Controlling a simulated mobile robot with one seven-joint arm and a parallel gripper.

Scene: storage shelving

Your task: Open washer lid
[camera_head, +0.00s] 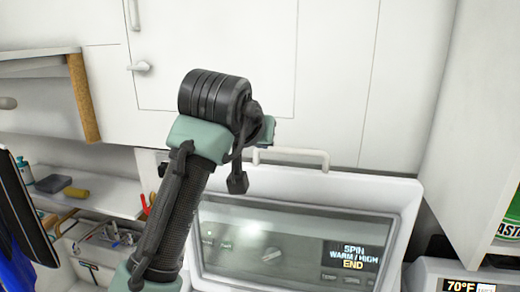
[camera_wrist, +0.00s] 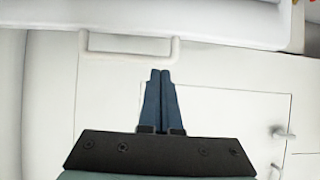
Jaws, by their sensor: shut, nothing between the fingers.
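The white washer (camera_head: 408,195) stands at lower right in the head view, with a grey panel (camera_head: 290,245) whose display reads SPIN, WARM/HIGH, END. A white bar handle (camera_head: 292,152) sticks out from its upper edge. The handle also shows in the wrist view (camera_wrist: 128,58), at upper left. My gripper (camera_wrist: 160,73) is shut and empty; its fingertips appear close to the handle's right end, but I cannot tell the depth gap. In the head view my wrist hides the fingers. I cannot tell where the lid's seam runs.
White cabinet doors (camera_head: 215,45) with a knob (camera_head: 139,66) fill the wall behind. A shelf (camera_head: 100,198) with small items stands at left. A second display unit (camera_head: 465,280) reading 70°F and a green container (camera_head: 512,215) are at far right.

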